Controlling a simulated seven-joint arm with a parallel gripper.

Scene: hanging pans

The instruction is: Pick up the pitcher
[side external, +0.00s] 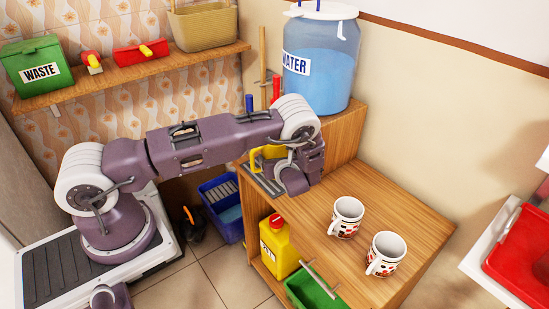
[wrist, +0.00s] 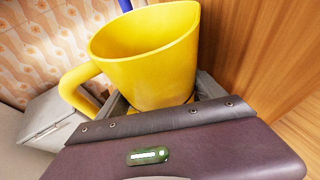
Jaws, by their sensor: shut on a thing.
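The yellow pitcher (wrist: 145,55) fills the upper middle of the wrist view, open mouth facing up and slightly tilted in the picture, its handle on the left. My gripper (wrist: 162,100) is shut on its lower body, with grey fingers on either side. In the side external view only part of the pitcher (side external: 256,158) shows, mainly its handle, at the left end of the wooden counter; my wrist hides the rest. I cannot tell whether its base touches the surface below.
A grey slotted tray (side external: 258,183) lies under my wrist. A large water jar (side external: 318,65) stands on a raised wooden box close behind. Two patterned mugs (side external: 346,217) (side external: 386,254) stand at the counter's right. A yellow jug (side external: 278,248) and green bin (side external: 310,290) sit below.

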